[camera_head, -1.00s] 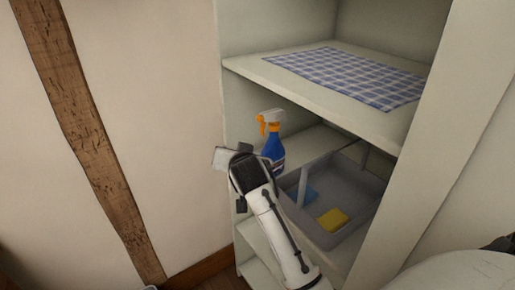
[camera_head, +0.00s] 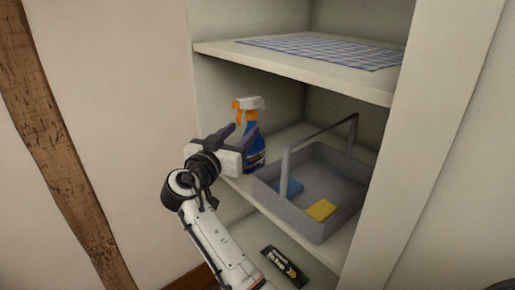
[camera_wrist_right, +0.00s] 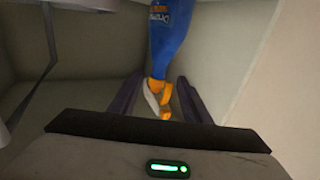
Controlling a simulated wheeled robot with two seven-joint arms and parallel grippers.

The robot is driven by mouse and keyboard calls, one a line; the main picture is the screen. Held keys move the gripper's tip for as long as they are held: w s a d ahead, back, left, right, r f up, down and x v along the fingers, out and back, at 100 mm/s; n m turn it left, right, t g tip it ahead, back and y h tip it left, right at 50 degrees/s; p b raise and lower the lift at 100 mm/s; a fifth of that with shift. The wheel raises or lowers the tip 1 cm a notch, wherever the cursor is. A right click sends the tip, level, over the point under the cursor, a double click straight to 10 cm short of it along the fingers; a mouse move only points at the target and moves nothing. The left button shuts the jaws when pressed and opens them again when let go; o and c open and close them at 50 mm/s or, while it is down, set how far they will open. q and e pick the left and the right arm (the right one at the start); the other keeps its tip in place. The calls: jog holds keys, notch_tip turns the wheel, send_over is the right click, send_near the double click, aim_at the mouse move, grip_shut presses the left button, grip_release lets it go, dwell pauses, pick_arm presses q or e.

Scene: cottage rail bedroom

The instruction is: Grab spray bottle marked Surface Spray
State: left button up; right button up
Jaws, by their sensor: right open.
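A blue spray bottle (camera_head: 254,150) with an orange and white trigger head stands upright on the middle shelf, at its left end. It also shows in the right wrist view (camera_wrist_right: 171,35), with orange lettering that I cannot read clearly. My right gripper (camera_head: 243,130) is open at the bottle's front left, its fingers pointing toward the bottle and covering part of it. In the right wrist view the bottle appears between the two open fingers (camera_wrist_right: 158,88), with a gap on each side. I cannot tell how deep it sits between them. My left gripper is not in view.
A grey caddy (camera_head: 290,207) with a raised handle stands just right of the bottle, holding a blue sponge (camera_head: 291,188) and a yellow sponge (camera_head: 321,210). An upper shelf (camera_head: 300,67) with a checked cloth (camera_head: 330,50) overhangs. A dark box (camera_head: 286,267) lies on the lower shelf.

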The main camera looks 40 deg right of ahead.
jog(key=x, duration=1)
jog(key=shift+d+p, duration=0.25)
jog(key=shift+p, duration=0.1)
grip_shut()
dwell(0.8)
jog(key=shift+r, duration=0.1)
